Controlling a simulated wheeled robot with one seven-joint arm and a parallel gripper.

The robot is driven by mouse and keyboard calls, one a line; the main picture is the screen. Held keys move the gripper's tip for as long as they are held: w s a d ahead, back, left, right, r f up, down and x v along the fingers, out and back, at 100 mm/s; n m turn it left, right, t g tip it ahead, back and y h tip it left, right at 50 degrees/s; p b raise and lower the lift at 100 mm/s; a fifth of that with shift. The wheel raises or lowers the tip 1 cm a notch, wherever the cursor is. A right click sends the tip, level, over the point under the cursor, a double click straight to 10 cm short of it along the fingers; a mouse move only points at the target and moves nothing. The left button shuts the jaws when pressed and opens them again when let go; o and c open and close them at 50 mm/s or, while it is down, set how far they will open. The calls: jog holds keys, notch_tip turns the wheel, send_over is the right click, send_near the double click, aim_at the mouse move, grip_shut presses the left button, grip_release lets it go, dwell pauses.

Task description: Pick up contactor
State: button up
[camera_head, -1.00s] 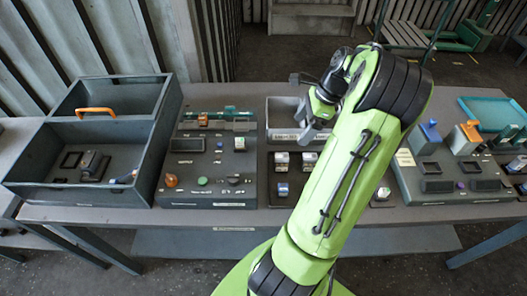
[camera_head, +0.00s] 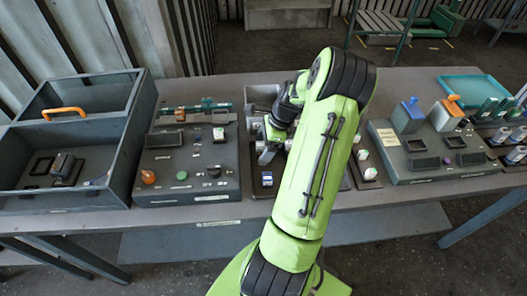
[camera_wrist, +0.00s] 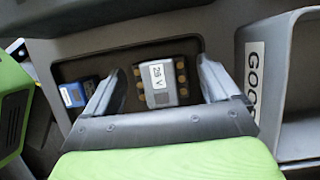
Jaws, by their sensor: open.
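A grey block with a white "28 V" label and copper-coloured terminals, which looks like the contactor (camera_wrist: 163,84), lies in a dark recess in the wrist view. My gripper (camera_wrist: 160,68) is open, with one finger on each side of the block and gaps visible between. I cannot tell how far the fingers reach down. In the head view my gripper (camera_head: 268,150) is low over the middle of the table, and my arm hides the block there.
A blue-topped block (camera_wrist: 75,92) sits just left of the left finger. In the head view a dark divided crate (camera_head: 118,150) and a component panel (camera_head: 215,188) stand on the left.

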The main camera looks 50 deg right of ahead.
jog(key=shift+r, duration=0.1)
jog(key=c, duration=1.1)
